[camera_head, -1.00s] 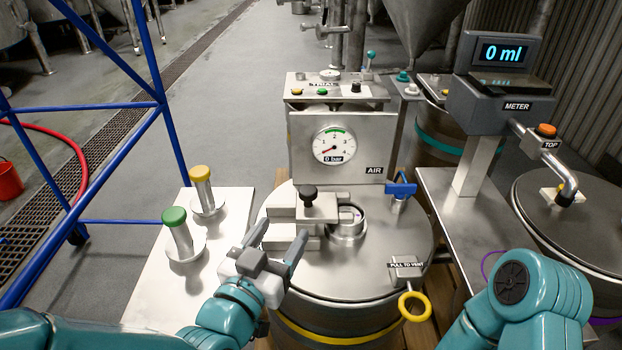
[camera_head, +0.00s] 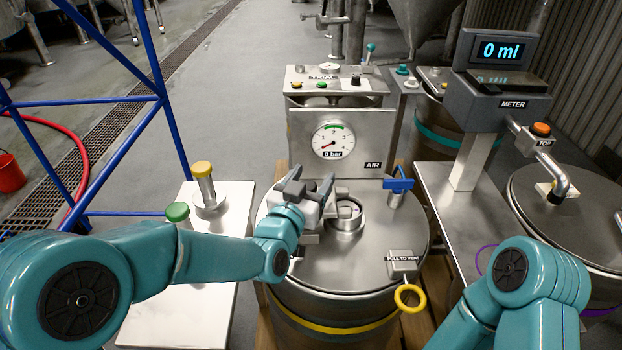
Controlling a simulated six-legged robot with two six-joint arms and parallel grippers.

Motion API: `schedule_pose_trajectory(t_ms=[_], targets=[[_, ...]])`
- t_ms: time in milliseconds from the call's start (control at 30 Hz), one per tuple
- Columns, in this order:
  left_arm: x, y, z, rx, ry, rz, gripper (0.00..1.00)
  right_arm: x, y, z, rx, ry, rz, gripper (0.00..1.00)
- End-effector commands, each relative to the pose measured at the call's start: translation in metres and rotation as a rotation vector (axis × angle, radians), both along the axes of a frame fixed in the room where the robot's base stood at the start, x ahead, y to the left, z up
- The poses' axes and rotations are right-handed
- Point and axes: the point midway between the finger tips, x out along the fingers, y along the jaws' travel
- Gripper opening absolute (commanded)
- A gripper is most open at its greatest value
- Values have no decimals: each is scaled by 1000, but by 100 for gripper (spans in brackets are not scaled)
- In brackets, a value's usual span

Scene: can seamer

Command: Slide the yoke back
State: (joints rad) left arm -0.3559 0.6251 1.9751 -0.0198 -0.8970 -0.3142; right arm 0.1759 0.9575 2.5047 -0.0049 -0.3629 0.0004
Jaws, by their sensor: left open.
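The yoke (camera_head: 309,238) is a grey metal block on the round steel lid (camera_head: 350,270) of the vessel. Only parts of it show, because my left gripper covers most of it. Its black knob is hidden behind the gripper. My left gripper (camera_head: 311,179) is over the yoke, with its two dark fingers apart and pointing away from me toward the gauge panel. I cannot tell whether the fingers touch the knob. The round metal neck (camera_head: 348,217) stands just right of the gripper. My right arm shows at lower right, but its gripper is out of view.
Behind the lid stands a gauge panel (camera_head: 333,141) reading 0 bar. A blue valve handle (camera_head: 398,185) and a yellow pull ring (camera_head: 410,298) are on the right. A bench with green (camera_head: 177,212) and yellow (camera_head: 201,169) capped posts is at left. A meter (camera_head: 497,100) reads 0 ml.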

Motion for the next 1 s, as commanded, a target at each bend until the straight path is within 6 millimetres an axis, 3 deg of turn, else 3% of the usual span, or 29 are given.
schedule_pose_trajectory(t_ms=[100,300,467,700,1000], targets=[[0,0,0,0,0,0,65,0,0,0,0,0,0,43],[0,0,0,0,-1,0,0,0,0,0,0,0,0,43],[0,7,-2,-2,-4,2,0,0,0,-8,0,0,0,43],[1,52,-4,-3,-6,6,0,0,0,-41,0,0,0,43],[0,61,1,0,-1,4,0,0,0,-41,0,0,0,43]])
